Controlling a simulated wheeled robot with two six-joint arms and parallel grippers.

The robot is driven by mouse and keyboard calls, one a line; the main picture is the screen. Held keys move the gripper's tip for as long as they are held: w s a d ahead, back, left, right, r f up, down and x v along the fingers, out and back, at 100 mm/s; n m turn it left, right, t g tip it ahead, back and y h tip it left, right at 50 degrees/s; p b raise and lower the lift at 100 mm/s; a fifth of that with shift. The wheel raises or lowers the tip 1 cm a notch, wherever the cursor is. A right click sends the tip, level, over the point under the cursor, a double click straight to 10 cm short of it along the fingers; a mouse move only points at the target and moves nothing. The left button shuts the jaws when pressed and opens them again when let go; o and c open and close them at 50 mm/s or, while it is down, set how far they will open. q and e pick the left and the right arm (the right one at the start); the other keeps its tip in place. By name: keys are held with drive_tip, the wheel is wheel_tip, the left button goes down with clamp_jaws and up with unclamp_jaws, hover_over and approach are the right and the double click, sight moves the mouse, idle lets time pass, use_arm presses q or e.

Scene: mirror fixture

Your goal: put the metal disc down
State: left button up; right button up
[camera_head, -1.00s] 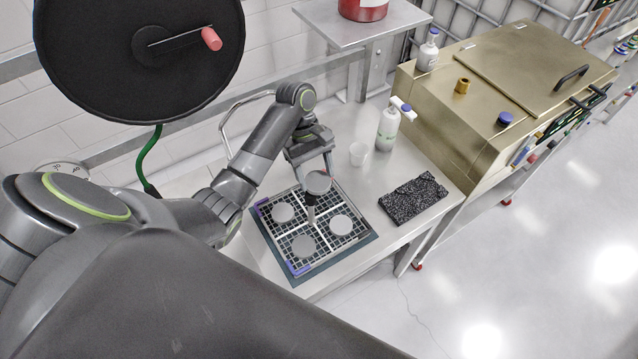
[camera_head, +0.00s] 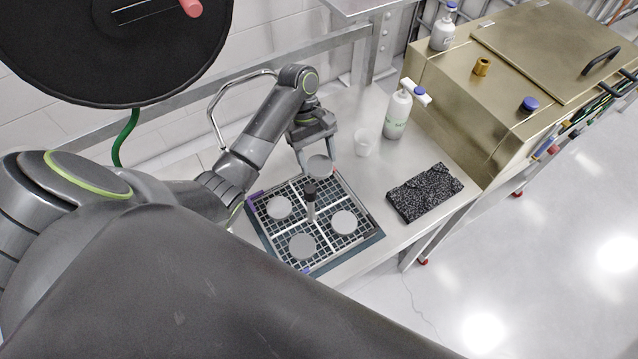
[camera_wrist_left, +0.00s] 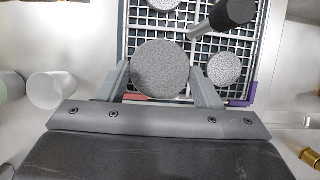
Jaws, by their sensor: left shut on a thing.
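My left gripper (camera_head: 318,158) is shut on a grey metal disc (camera_head: 320,167), at the back quarter of the gridded rack (camera_head: 262,228). In the left wrist view the held disc (camera_wrist_left: 160,70) sits between the fingers and looks larger than the rack's discs, so it seems held above the grid. Three similar discs lie flat in the rack: a left one (camera_head: 279,207), a right one (camera_head: 343,221) and a front one (camera_head: 302,247). A post with a black grip (camera_head: 310,190) stands at the rack's middle, apart from the held disc. My right gripper is not in view.
A white cup (camera_head: 365,142) and a spray bottle (camera_head: 397,112) stand behind and right of the rack. A black speckled block (camera_head: 425,192) lies to the right. A brass-coloured cabinet (camera_head: 470,105) stands beyond. The bench between rack and block is clear.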

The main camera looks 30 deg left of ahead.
use_arm(q)
drive_tip(key=b, duration=0.5)
hover_over(320, 190)
drive_tip(key=a, duration=0.1)
drive_tip(key=f, duration=0.5)
drive_tip(key=shift+w+f, duration=0.1)
drive_tip(key=shift+w, duration=0.2)
drive_tip(key=shift+f+p, duration=0.25)
drive_tip(key=shift+p, duration=0.15)
drive_tip(key=shift+f, duration=2)
drive_tip(key=o, duration=1.1)
drive_tip(key=shift+o, duration=0.2)
